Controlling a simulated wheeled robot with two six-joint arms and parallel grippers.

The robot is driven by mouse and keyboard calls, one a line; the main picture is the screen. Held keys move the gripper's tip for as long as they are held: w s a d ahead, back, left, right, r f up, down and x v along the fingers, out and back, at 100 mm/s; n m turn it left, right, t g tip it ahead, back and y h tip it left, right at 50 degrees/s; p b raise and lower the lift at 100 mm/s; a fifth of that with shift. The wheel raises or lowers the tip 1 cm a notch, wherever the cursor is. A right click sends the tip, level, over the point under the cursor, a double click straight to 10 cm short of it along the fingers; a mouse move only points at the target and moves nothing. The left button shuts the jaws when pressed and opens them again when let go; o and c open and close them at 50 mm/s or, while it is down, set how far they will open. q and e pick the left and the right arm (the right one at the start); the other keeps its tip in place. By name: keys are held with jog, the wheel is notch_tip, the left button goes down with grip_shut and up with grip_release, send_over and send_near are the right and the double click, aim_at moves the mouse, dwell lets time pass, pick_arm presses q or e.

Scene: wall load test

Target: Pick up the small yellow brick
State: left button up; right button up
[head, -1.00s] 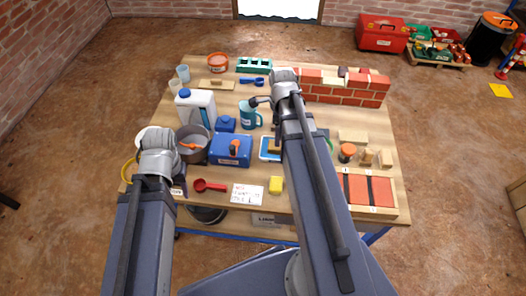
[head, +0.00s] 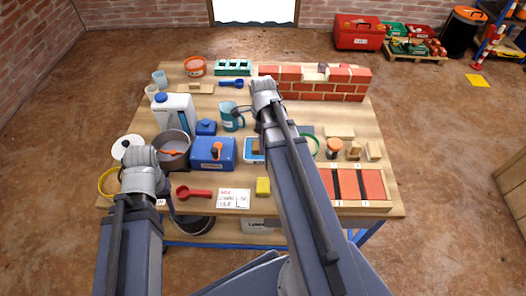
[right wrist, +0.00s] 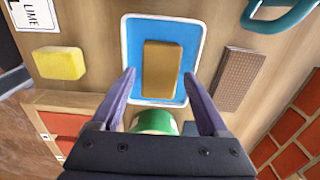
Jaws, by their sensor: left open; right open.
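A red brick wall (head: 320,90) stands at the back right. A teal mug (head: 231,118), blue box (head: 205,152), grey pot (head: 173,150) and red scoop (head: 192,192) crowd the left.

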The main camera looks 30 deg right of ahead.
notch_tip(320, 180, down, 3)
jog(key=shift+d+f+b, duration=0.1)
jog(key=shift+f+b, duration=0.05)
jog(key=shift+b, duration=0.95)
pick_arm(q)
notch_tip(320, 180, down, 3)
pick_arm(e)
grip_shut()
